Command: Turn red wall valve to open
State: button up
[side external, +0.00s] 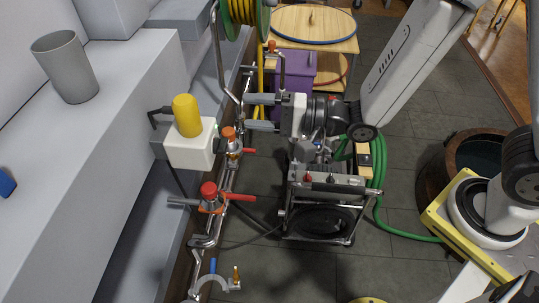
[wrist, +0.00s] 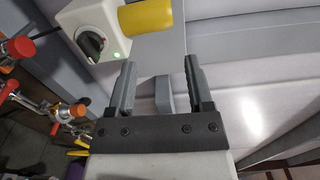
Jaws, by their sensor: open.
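The red wall valve (side external: 209,194) sits on the pipe run along the wall in the side view. It has a red cap, and its red lever points right. In the wrist view, a red-capped valve (wrist: 20,47) shows at the left edge, partly cut off. My gripper (side external: 247,112) is above and to the right of the red valve in the side view, well apart from it. Its two grey fingers are spread with nothing held. In the wrist view, the gripper (wrist: 159,62) points at the grey wall area, with the valves off to the left.
An orange-capped valve (side external: 229,135) with a red lever stands close to my gripper. A white box (side external: 190,150) with a yellow top (side external: 186,115) juts out beside it. The box's black knob (wrist: 91,43) shows in the wrist view. A green hose (side external: 379,185) lies at right.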

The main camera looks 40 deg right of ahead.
jog(key=w+d+f+m+g+h, duration=0.3)
jog(key=w+m+g+h, duration=0.2)
jog(key=w+m, duration=0.35)
jog(key=w+d+f+m+g+h, duration=0.2)
jog(key=w+d+m+g+h, duration=0.1)
jog(key=w+m+g+h, duration=0.5)
notch_tip(320, 180, up, 6)
jog(key=s+a+g+y, duration=0.2)
jog(key=g+y, duration=0.1)
jog(key=y, duration=0.1)
send_near(236, 197)
jog(key=f, duration=0.1)
jog(key=s+d+f+m, duration=0.1)
jog(key=shift+s+d+f, duration=0.15)
jog(key=shift+f, duration=0.2)
dwell(0.4)
